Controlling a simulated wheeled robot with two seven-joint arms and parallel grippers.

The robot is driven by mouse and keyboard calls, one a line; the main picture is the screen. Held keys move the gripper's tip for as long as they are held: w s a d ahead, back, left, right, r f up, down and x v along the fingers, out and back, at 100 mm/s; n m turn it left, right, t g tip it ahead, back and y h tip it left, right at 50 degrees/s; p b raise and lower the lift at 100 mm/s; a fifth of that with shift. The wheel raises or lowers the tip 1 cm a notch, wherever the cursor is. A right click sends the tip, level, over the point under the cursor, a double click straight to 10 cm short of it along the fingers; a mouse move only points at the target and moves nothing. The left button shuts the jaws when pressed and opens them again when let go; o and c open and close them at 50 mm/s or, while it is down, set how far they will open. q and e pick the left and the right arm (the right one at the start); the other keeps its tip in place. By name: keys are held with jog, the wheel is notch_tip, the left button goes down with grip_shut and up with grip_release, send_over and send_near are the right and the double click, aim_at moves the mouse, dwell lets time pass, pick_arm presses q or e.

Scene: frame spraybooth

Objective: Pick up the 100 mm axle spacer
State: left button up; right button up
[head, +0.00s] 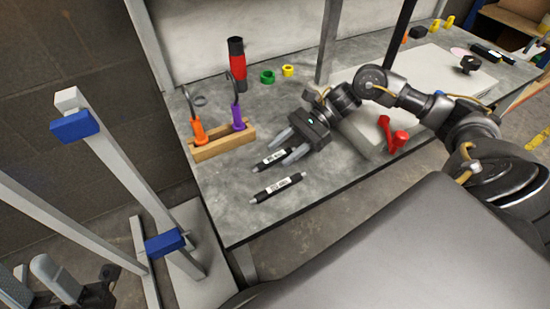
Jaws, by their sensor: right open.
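Two dark cylindrical spacers with white labels and lighter end pins lie on the grey bench top. The far spacer (268,163) lies at the fingertips of my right gripper (277,154), which partly cover its right end. The near spacer (277,188) lies fully in view, closer to the bench's front edge. The label print is too small to tell which one is 100 mm. My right gripper is open and angled down to the left; I cannot tell whether it touches the far spacer. Grey finger-like parts at the lower left edge look like my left gripper (42,282).
A wooden block (222,144) holds orange- and purple-handled hooks, left of the spacers. A red and black cylinder (237,66), green ring (267,77) and yellow ring (288,71) stand behind. Red parts (393,135) lie right. A blue-clamped frame (120,160) stands left.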

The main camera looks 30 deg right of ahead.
jog(key=shift+a+f, duration=0.25)
jog(key=shift+a, duration=0.45)
jog(key=shift+c, duration=0.5)
grip_shut()
